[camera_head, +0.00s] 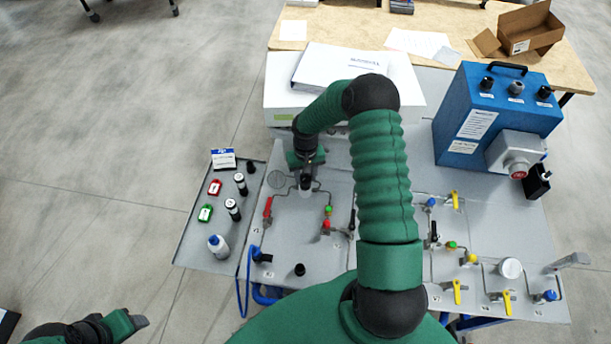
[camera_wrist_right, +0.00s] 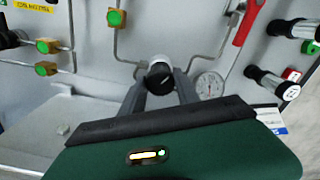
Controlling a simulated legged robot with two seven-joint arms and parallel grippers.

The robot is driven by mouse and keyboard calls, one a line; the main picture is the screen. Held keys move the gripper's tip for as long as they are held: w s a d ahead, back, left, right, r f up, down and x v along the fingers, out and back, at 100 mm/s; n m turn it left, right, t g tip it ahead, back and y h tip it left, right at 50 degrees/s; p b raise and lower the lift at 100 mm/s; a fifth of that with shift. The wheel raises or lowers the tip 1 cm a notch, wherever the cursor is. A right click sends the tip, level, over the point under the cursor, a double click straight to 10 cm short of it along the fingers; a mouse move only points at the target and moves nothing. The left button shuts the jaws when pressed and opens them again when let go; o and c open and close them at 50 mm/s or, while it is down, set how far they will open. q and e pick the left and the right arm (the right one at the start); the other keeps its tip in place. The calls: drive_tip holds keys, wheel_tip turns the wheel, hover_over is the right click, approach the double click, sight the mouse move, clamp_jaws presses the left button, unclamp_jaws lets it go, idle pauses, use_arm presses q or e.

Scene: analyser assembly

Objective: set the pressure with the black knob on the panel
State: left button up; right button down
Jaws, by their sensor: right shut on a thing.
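The black knob (camera_wrist_right: 160,76) sits on a pale round fitting on the grey panel (camera_head: 285,245), with thin metal tubes running to it. My right gripper (camera_wrist_right: 160,92) is shut on the knob, with one finger on each side of it in the right wrist view. In the head view the right gripper (camera_head: 306,170) is above the upper left of the panel, and its own arm partly hides it. A round dial gauge (camera_wrist_right: 209,85) is beside the knob; its reading is too small to tell. My left gripper (camera_head: 130,322) is at the lower left, away from the panel; its jaws are unclear.
A red-handled valve (camera_head: 267,208) is close below the knob. A blue box (camera_head: 495,115) stands at the right.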

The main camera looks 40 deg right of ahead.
sight(305, 177)
drive_tip(key=shift+f+m, duration=0.1)
drive_tip(key=shift+m, duration=0.4)
drive_tip(key=shift+m+b, duration=0.4)
drive_tip(key=shift+m, duration=0.4)
drive_tip(key=c, duration=0.9)
unclamp_jaws()
drive_tip(key=shift+r, duration=0.25)
wheel_tip(305, 177, up, 16)
drive_tip(key=b, duration=0.2)
drive_tip(key=shift+r, duration=0.25)
